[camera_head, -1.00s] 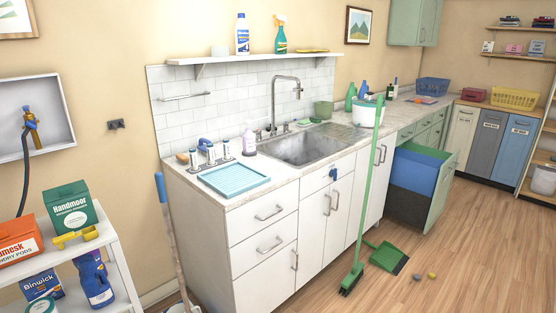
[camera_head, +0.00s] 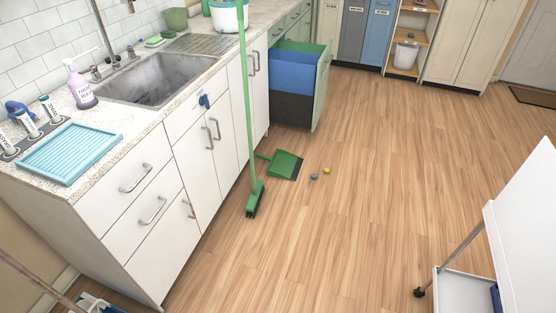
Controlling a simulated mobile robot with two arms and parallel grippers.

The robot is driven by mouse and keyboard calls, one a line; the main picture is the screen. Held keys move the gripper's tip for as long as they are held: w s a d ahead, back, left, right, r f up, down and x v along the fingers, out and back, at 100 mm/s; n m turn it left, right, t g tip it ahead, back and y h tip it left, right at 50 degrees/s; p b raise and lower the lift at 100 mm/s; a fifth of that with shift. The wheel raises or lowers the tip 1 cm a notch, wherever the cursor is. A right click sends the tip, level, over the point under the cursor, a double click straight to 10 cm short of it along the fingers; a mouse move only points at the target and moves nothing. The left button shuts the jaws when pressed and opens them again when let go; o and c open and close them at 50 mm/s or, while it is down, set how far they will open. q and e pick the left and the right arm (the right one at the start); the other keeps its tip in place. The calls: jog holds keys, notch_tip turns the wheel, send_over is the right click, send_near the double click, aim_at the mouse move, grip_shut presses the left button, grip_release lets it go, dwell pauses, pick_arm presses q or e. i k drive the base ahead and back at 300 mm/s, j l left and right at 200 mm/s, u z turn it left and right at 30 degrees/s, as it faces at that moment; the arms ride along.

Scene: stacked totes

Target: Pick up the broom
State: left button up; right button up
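The green broom (camera_head: 249,120) stands upright in the head view, its long handle rising in front of the white cabinets past the top edge of the view. Its head with dark bristles (camera_head: 256,200) rests on the wooden floor. A green dustpan (camera_head: 284,164) lies on the floor just behind and to the right of the broom head. Neither of my grippers shows in this view.
The sink counter (camera_head: 190,107) runs along the left. An open drawer with bins (camera_head: 324,90) juts out behind the broom. Two small objects (camera_head: 320,174) lie near the dustpan. A white wheeled cart (camera_head: 520,230) stands at right. The floor between is clear.

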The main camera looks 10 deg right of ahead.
aim_at(253, 204)
jog(key=i+l+u, duration=0.2)
jog(key=i, duration=0.25)
jog(key=i+l+u, duration=0.2)
jog(key=i, duration=0.2)
